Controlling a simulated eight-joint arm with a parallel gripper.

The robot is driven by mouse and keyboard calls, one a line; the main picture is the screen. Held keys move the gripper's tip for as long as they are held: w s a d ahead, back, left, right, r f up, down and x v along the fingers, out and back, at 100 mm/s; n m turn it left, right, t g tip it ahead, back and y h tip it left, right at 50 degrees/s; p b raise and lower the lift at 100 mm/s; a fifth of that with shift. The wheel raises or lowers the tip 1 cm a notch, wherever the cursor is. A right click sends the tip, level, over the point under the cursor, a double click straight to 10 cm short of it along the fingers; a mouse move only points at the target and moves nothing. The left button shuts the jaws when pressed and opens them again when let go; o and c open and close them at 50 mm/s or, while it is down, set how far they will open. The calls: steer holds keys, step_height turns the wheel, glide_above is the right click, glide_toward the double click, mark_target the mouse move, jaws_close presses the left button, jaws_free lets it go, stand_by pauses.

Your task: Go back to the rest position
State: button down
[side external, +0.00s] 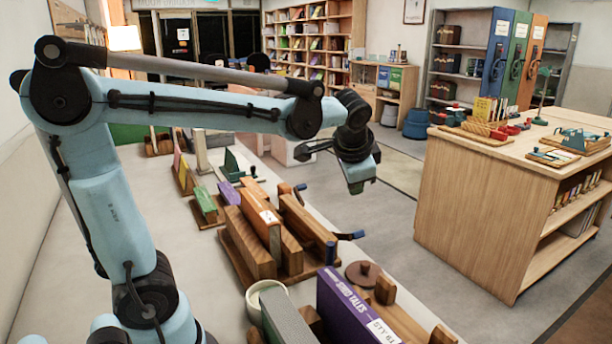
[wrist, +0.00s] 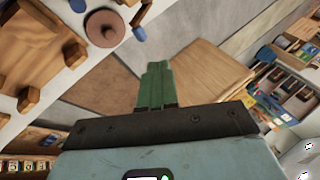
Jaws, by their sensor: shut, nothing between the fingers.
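My gripper (side external: 362,184) hangs in the air at the end of my blue arm, to the right of the long counter and above the floor. Nothing is in it. In the wrist view its green fingers (wrist: 156,68) are pressed together with no gap. It touches nothing.
The long counter (side external: 229,274) below my arm holds wooden blocks, a purple book (side external: 345,305) and a round brown disc (side external: 363,272). A wooden island (side external: 490,215) with small tools stands at the right. The floor (side external: 420,262) between them is clear.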

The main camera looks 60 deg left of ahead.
glide_above(358, 234)
steer(key=a, duration=0.2)
step_height(358, 234, down, 7)
steer(key=f, duration=0.1)
steer(key=d+f, duration=0.1)
steer(key=f, duration=0.1)
steer(key=d+f, duration=0.1)
steer(key=shift+f, duration=0.15)
steer(key=shift+s+a+r, duration=0.1)
steer(key=shift+a+r, duration=0.35)
steer(key=shift+a, duration=0.2)
steer(key=a+n+h, duration=0.2)
steer(key=a+h, duration=0.5)
steer(key=h, duration=0.2)
steer(key=shift+a+r+h, duration=0.4)
